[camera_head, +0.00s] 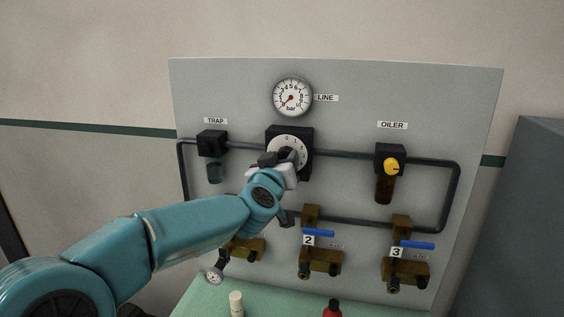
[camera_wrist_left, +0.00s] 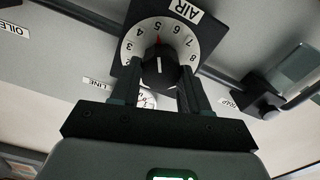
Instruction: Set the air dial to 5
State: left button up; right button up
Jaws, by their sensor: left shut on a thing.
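The air dial is a white numbered face (camera_head: 290,139) on a black block, in the middle of the panel. Its face also shows in the left wrist view (camera_wrist_left: 133,40), upside down under an AIR label. My left gripper (camera_wrist_left: 158,84) is shut on the dark centre knob (camera_wrist_left: 160,68), one finger on each side. The knob's white line points up in that view, and a red mark lies in line with it close to the 5. In the head view my left gripper (camera_head: 284,165) covers the lower part of the dial.
The LINE gauge (camera_head: 292,97) sits above the dial, its red needle pointing lower left. The TRAP unit (camera_head: 212,144) is left, the OILER (camera_head: 390,160) right. Blue-handled valves 2 (camera_head: 319,233) and 3 (camera_head: 417,245) are below. A red-topped item (camera_head: 332,308) stands on the green surface.

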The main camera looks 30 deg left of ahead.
pick_arm(q)
jog(key=o, duration=1.1)
jog(key=shift+w, duration=0.1)
jog(key=shift+c, duration=0.2)
jog(key=b+v, duration=0.2)
jog(key=v, duration=1.4)
jog(key=shift+s, duration=0.2)
jog(key=shift+s+f, duration=0.1)
